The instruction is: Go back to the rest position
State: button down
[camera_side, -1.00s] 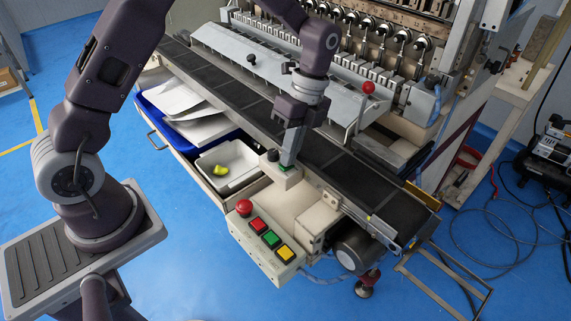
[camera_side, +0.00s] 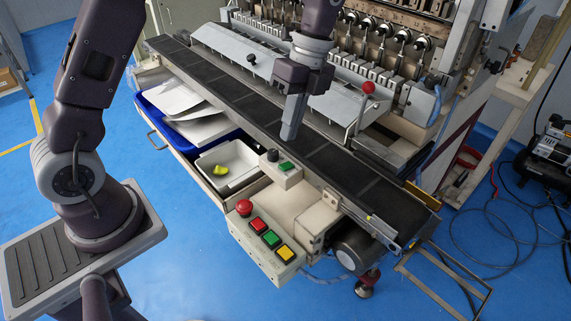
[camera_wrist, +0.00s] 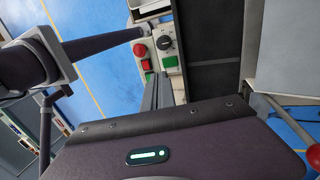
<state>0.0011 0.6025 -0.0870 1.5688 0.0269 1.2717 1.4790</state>
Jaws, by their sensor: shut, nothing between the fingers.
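My gripper (camera_side: 290,132) is shut and empty, pointing down above the near edge of the conveyor belt (camera_side: 330,158) in the side view. It is apart from the small control box (camera_side: 282,170) with a black knob and a green button, which sits just below it in the picture. In the wrist view, my gripper's fingers (camera_wrist: 158,92) point toward the panel with the black knob (camera_wrist: 164,42) and red and green buttons.
The button panel (camera_side: 263,236) has a red mushroom button and red, green and yellow buttons. An open drawer holds a blue tray (camera_side: 150,103) and a white bin (camera_side: 238,176) with a yellow object (camera_side: 216,170). A red ball-topped lever (camera_side: 369,88) stands behind the belt.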

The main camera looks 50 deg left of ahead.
jog(key=s+a+r+n+t, duration=0.2)
jog(key=s+r+n+t, duration=0.3)
jog(key=s+r+n, duration=0.55)
jog(key=s+r+n+t, duration=0.1)
jog(key=s+n+t, duration=0.3)
jog(key=s+n, duration=0.3)
jog(key=s, duration=0.3)
jog(key=shift+a, duration=0.2)
jog(key=shift+s+n, duration=0.1)
jog(key=shift+n, duration=0.15)
